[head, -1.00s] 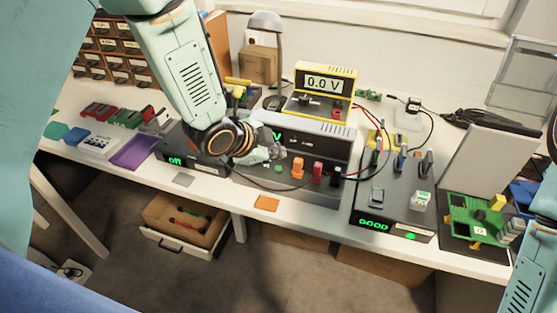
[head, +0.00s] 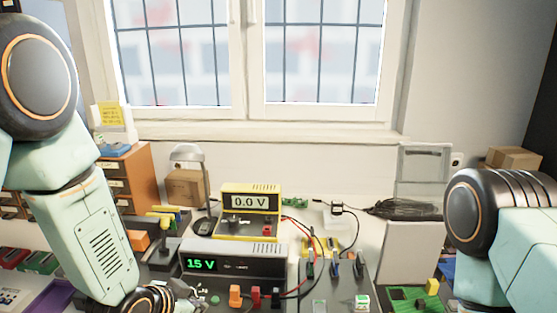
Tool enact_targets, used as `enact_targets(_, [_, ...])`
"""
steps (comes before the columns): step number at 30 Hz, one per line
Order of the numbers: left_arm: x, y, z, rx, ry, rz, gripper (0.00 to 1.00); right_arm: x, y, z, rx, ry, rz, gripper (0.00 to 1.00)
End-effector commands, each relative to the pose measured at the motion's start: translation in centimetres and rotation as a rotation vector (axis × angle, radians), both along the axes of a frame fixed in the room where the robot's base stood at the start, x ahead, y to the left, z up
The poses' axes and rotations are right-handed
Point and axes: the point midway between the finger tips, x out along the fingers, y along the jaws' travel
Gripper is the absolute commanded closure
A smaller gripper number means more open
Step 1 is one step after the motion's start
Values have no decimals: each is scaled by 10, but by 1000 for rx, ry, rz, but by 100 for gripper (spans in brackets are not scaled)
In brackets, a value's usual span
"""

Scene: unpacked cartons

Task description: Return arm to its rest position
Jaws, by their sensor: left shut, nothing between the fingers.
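My left arm comes in from the left and hangs down over the bench. My right arm shows at the right edge only as a dark joint and pale green links. Its gripper is out of view.
A lamp (head: 188,155), drawer cabinet (head: 130,178) and grey panel (head: 408,255) stand behind. The window wall closes off the back.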

Motion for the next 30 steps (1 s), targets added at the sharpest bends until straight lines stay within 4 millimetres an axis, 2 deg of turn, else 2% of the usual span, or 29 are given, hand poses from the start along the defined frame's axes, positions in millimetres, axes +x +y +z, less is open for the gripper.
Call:
enact_targets(1, [-30, 6, -28, -40, 89, 101, 100, 0, 0, -3, 0, 0, 0, 60])
enact_targets(5, [-98, 21, -77, -98, 266, 331, 100, 0, 0, -7, 0, 1, 0, 60])
enact_targets(6, [-121, 25, -90, -103, 319, 394, 100, 0, 0, -8, 0, 1, 0, 60])
enact_targets(8, [-156, 31, -108, -102, 396, 479, 100, 0, 0, -10, 0, 1, 0, 60])
enact_targets(9, [-180, 35, -118, -96, 446, 528, 100, 0, 0, -11, 0, 1, 0, 60])
enact_targets(12, [-235, 42, -138, -65, 557, 615, 100, 0, 0, -14, 0, 1, 0, 60])
enact_targets(15, [-278, 46, -151, -30, 645, 650, 100, 0, 0, -16, 0, 1, 0, 60])
enact_targets(18, [-305, 46, -161, -11, 702, 652, 100, 0, 0, -17, 0, 1, 0, 60])
enact_targets(19, [-308, 46, -162, -9, 710, 654, 100, 0, 0, -18, 0, 1, 0, 60])
enact_targets(30, [-308, 46, -162, -9, 710, 654, 100, 0, 0, -18, 0, 1, 0, 60])
